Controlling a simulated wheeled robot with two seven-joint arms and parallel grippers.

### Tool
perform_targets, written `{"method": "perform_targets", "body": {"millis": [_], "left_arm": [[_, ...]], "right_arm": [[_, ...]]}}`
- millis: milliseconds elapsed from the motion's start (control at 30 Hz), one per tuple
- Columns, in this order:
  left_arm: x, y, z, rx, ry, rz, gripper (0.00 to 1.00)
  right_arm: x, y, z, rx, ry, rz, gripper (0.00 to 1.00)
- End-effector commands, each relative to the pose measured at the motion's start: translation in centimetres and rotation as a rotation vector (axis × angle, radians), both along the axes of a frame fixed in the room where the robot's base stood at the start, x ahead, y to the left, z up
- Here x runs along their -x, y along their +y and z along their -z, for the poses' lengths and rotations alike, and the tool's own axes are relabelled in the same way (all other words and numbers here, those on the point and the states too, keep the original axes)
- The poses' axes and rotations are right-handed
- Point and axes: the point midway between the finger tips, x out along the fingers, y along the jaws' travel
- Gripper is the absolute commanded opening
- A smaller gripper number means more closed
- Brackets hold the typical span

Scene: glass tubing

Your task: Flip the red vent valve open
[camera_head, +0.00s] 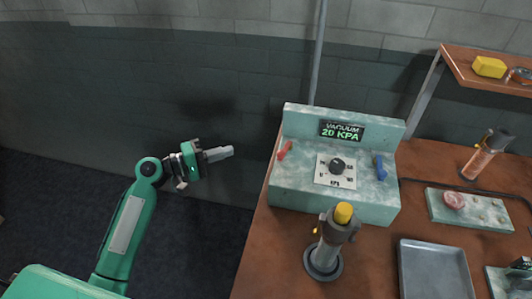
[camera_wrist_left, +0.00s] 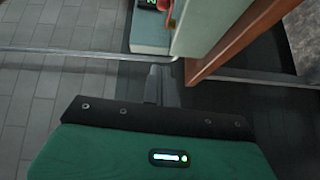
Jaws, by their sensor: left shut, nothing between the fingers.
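The red vent valve (camera_head: 285,150) is a small red lever on the left part of the marbled vacuum box (camera_head: 300,180). In the left wrist view a red piece, which looks like this lever, shows at the top edge (camera_wrist_left: 171,20), partly cut off. My left gripper (camera_head: 228,152) is shut and empty, left of the box and apart from the red lever, pointing toward it. The gripper's fingers also show in the left wrist view (camera_wrist_left: 157,72). My right gripper is not in view.
The box also carries a dial (camera_head: 337,166), a blue lever (camera_head: 380,167) and a display (camera_head: 341,131) reading 20 KPA. A yellow-topped burner-like stand (camera_head: 325,250) and a grey tray (camera_head: 434,270) are on the brown table (camera_head: 275,270). Left of the table is open floor.

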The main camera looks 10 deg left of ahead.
Motion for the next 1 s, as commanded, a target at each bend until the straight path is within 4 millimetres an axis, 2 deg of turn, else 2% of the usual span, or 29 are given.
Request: {"method": "perform_targets", "body": {"millis": [100,367,533,667,1000], "left_arm": [[0.3,-0.2,-0.9,0.012,-0.01,0.015,0.0],[0.2,-0.2,-0.8,0.013,-0.01,0.013,0.0],[-0.4,-1.0,-1.0,0.015,-0.01,0.012,0.0],[-1.7,-2.7,-1.2,0.017,-0.009,0.013,0.0],[-6.1,-8.5,-1.0,0.015,-0.007,0.014,0.0]], "right_arm": [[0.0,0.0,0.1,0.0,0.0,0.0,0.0],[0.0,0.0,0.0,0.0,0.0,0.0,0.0],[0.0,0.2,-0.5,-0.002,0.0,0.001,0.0],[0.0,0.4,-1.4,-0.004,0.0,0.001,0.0],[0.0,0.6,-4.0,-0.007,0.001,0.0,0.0]]}}
